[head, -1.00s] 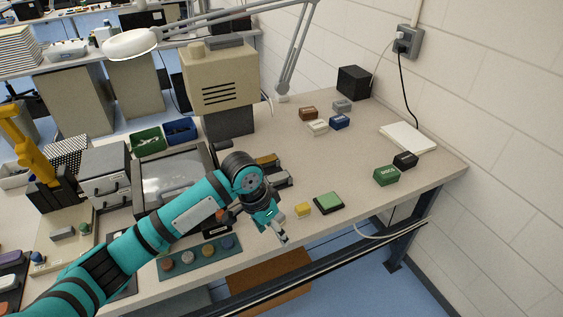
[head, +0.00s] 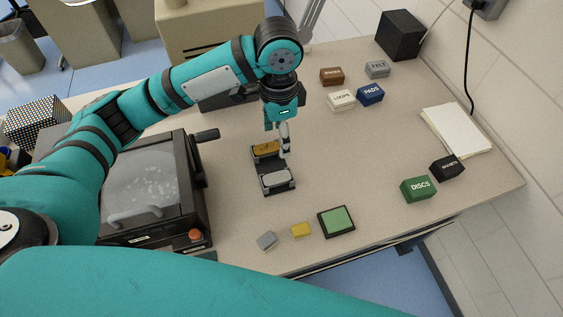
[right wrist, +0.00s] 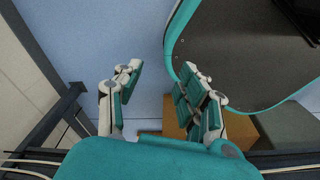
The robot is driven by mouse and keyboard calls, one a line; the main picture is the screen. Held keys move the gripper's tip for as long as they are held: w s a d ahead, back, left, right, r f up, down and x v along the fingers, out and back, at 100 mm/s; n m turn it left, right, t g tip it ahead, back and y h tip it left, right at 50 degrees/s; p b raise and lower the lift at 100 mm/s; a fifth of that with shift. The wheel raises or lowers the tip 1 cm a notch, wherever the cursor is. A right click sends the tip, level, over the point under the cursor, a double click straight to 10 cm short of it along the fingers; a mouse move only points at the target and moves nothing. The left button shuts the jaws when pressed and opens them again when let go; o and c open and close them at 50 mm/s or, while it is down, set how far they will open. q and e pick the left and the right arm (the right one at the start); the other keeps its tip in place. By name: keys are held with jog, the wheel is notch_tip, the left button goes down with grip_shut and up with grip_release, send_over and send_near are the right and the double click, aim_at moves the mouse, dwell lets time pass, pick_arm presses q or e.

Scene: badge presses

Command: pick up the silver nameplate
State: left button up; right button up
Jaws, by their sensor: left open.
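The silver nameplate (head: 276,180) lies in the front slot of a black two-slot holder (head: 291,185) on the table in the head view. A gold nameplate (head: 264,149) lies in the slot behind it. My left gripper (head: 285,151) points down at the right side of the holder, beside the gold plate and a little behind the silver one. It is open and empty; I cannot tell whether its fingers touch the holder. My right gripper (right wrist: 161,82) is open with nothing between its fingers, above the floor in the right wrist view.
A dark press (head: 148,190) stands left of the holder. Labelled boxes, including green DISCS (head: 418,189), stand right. Table between is clear.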

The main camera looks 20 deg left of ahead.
pick_arm(q)
send_over(277, 177)
notch_tip(277, 177, down, 6)
jog(key=f, duration=0.2)
jog(key=f+p, duration=0.1)
jog(key=shift+s+d, duration=0.15)
jog(key=shift+d, duration=0.1)
notch_tip(277, 177, down, 2)
jog(key=shift+a+f, duration=0.1)
jog(key=shift+f, duration=0.3)
notch_tip(277, 177, down, 4)
jog(key=shift+a+r+p, duration=0.15)
jog(key=shift+r+p, duration=0.05)
jog(key=shift+p, duration=0.45)
jog(key=shift+f, duration=0.35)
pick_arm(e)
jog(key=s, duration=0.1)
jog(key=s+r, duration=0.2)
jog(key=shift+s+d+r, duration=0.1)
jog(key=shift+d, duration=0.2)
jog(key=shift+w, duration=0.2)
